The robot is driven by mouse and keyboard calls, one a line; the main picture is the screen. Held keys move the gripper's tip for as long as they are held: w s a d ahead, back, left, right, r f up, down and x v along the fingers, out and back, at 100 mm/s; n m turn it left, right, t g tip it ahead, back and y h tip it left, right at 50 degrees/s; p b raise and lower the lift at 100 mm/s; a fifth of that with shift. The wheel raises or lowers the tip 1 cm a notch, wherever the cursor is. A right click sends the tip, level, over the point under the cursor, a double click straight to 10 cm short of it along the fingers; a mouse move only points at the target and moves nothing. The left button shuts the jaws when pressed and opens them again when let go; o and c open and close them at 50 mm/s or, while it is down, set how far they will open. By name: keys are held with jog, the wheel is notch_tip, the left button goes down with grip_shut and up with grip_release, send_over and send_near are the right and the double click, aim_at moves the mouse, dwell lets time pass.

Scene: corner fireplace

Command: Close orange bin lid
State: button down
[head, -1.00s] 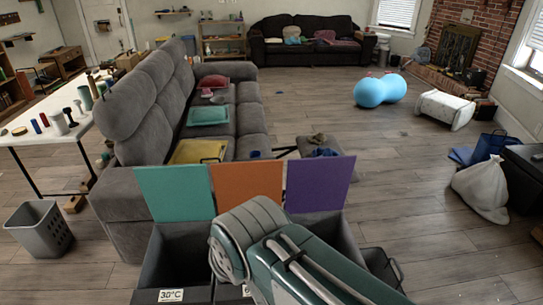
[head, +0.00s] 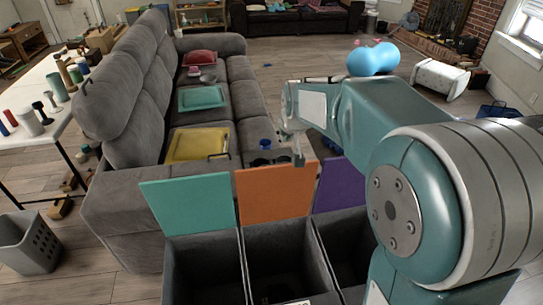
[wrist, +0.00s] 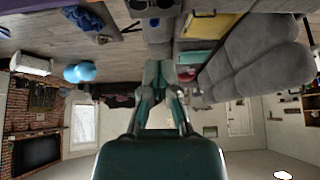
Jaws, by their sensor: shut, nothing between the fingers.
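The orange lid (head: 275,193) stands open, raised and leaning back behind the middle compartment of a dark grey bin (head: 243,262). The compartment under it is uncovered. My gripper (head: 298,150) is shut and empty. In the head view it appears at the upper right of the orange lid, close to its top edge; I cannot tell whether it touches. My gripper (wrist: 160,68) also shows in the upside-down wrist view, pointing out into the room. The orange lid cannot be made out there.
A teal lid (head: 187,203) and a purple lid (head: 340,186) stand open on either side. A grey sofa (head: 125,200) is behind and left of the bin. A grey basket (head: 28,243) stands on the floor at left. My arm hides the right side.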

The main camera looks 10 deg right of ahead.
jog(key=w+r+x, duration=0.2)
jog(key=x, duration=1.2)
jog(key=w+r+x, duration=0.1)
jog(key=w+x, duration=0.2)
jog(key=x, duration=1.1)
jog(key=s, duration=0.4)
jog(key=shift+d+f, duration=0.15)
jog(key=shift+f, duration=0.2)
jog(key=shift+s, duration=0.2)
